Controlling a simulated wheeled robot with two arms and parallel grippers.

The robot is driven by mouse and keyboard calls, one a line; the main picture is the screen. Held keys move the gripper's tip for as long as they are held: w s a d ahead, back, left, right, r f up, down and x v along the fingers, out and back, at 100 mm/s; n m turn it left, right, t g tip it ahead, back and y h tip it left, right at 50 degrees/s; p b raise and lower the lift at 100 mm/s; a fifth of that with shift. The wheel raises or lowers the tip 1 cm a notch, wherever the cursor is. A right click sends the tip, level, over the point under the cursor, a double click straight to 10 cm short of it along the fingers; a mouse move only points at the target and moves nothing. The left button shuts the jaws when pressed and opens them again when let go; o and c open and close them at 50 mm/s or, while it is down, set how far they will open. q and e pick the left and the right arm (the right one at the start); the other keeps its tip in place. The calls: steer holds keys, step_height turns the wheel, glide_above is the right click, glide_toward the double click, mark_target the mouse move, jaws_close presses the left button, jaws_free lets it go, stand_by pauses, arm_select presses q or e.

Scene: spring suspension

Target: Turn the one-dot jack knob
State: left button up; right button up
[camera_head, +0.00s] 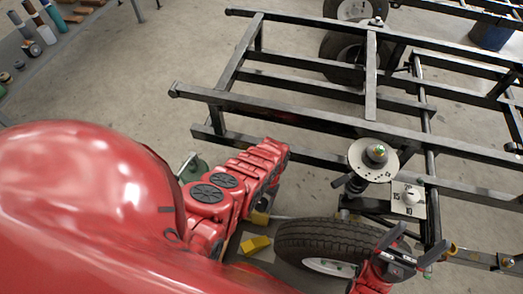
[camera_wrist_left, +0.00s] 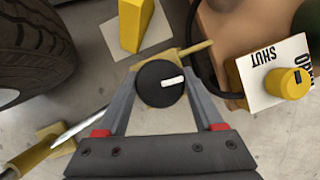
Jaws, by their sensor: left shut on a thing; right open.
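In the left wrist view a round black knob (camera_wrist_left: 152,88) with a single white bar-shaped mark sits between the fingertips of my left gripper (camera_wrist_left: 160,87), which is shut on its sides. A yellow shaft (camera_wrist_left: 192,53) shows behind the knob. To the right, a white plate (camera_wrist_left: 262,62) lettered SHUT and OPEN carries a yellow knob (camera_wrist_left: 288,83). In the head view my left arm hides the black knob and my left fingers. My right gripper (camera_head: 422,236) is open and empty above the tyre's right side.
A tyre (camera_head: 338,240) lies close by, with a yellow wedge (camera_head: 254,243) beside it; the wedge also shows in the left wrist view (camera_wrist_left: 132,25). A black frame (camera_head: 300,117) with a round plate (camera_head: 372,160) stands beyond. A silver rod (camera_wrist_left: 82,125) runs left of the knob.

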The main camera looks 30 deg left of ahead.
arm_select(q)
steer(key=shift+m+y+p, duration=0.4)
steer(key=shift+m+y, duration=0.3)
steer(key=shift+m, duration=1)
stand_by(0.6)
steer(key=shift+m+t+y, duration=0.3)
steer(key=shift+m, duration=0.5)
steer(key=shift+m+p, duration=0.6)
steer(key=shift+m, duration=0.2)
steer(key=m+p, duration=0.1)
steer(key=m, duration=0.1)
steer(key=m+t+y+p, duration=0.1)
steer(key=m, duration=0.1)
steer(key=shift+s+d+r+y, duration=0.1)
steer(key=shift+s+y, duration=0.05)
steer(key=shift+y, duration=0.15)
steer(key=shift+m+t+y+p, duration=0.3)
steer(key=shift+m+t+p, duration=0.5)
steer(key=shift+m, duration=1.1)
steer(key=o, duration=1.4)
